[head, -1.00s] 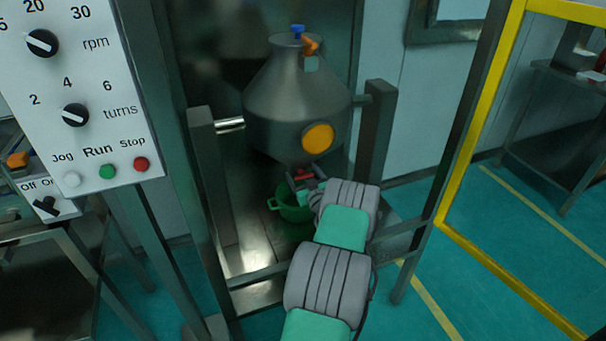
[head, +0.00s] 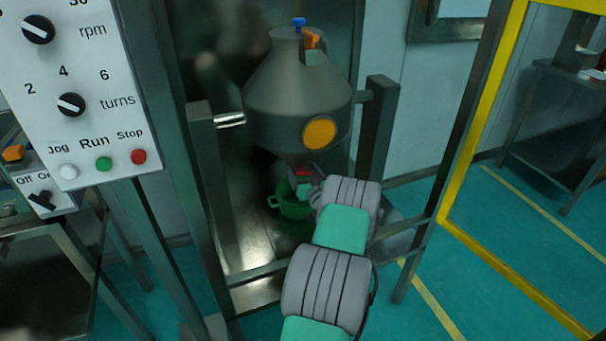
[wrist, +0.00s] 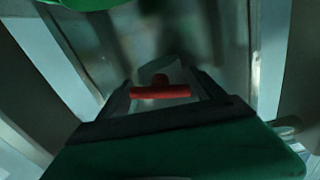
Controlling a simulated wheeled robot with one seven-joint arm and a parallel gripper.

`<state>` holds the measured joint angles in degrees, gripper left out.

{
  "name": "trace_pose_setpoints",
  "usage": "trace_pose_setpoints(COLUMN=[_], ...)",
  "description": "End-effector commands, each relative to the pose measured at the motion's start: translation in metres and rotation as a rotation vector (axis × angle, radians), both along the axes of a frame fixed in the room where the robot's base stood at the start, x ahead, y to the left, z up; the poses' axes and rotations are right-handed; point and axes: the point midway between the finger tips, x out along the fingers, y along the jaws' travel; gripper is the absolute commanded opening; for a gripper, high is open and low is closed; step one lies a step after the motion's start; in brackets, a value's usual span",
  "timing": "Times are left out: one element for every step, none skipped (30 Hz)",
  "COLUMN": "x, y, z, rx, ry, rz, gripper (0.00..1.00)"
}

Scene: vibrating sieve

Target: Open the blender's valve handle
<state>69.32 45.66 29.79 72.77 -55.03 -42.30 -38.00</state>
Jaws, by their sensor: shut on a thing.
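The blender is a grey metal cone-shaped vessel (head: 295,105) hung between two posts. Its red valve handle (head: 303,172) shows small under the vessel's bottom outlet. In the wrist view the handle is a red bar with a short stub (wrist: 160,92), lying crosswise between my fingers. My gripper (wrist: 164,93) is shut on the handle. In the head view my gripper (head: 305,180) is small and partly hidden by my wrist. The valve body behind the handle is mostly hidden.
A green bucket (head: 296,208) stands below the outlet, close to my gripper. Frame posts (head: 377,130) flank the vessel. A control panel (head: 80,110) is at left, and a yellow-edged frame (head: 478,120) at right.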

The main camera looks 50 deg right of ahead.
Motion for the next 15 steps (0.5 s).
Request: trace_pose_setpoints(x=[-0.0024,-0.0024,-0.0026,-0.0026,-0.0026,-0.0027,-0.0027,-0.0027,-0.0025,-0.0021,-0.0017,-0.001,-0.0005,-0.0001,0.0005], y=[-0.0029,-0.003,-0.003,-0.003,-0.0031,-0.0032,-0.0032,-0.0032,-0.003,-0.0026,-0.0021,-0.0015,-0.001,-0.0005,0.0], z=[0.0009,0.001,0.0011,0.0011,0.0011,0.0011,0.0011,0.0011,0.0011,0.001,0.0009,0.0007,0.0007,0.0006,0.0005], rx=[-0.001,-0.001,-0.002,-0.002,-0.002,-0.003,-0.003,-0.003,-0.003,-0.003,-0.003,-0.003,-0.003,-0.002,-0.002], ry=[0.0,0.0,0.0,0.0,0.0,0.001,0.001,0.001,0.001,0.001,0.0,0.001,0.001,0.0,0.001], rz=[-0.008,-0.008,-0.008,-0.008,-0.008,-0.008,-0.009,-0.008,-0.008,-0.007,-0.006,-0.005,-0.004,-0.003,-0.002], gripper=[0.37,0.37,0.37,0.37,0.37,0.37,0.78,0.8,0.84,0.86,0.88,0.92,0.94,0.95,0.95])
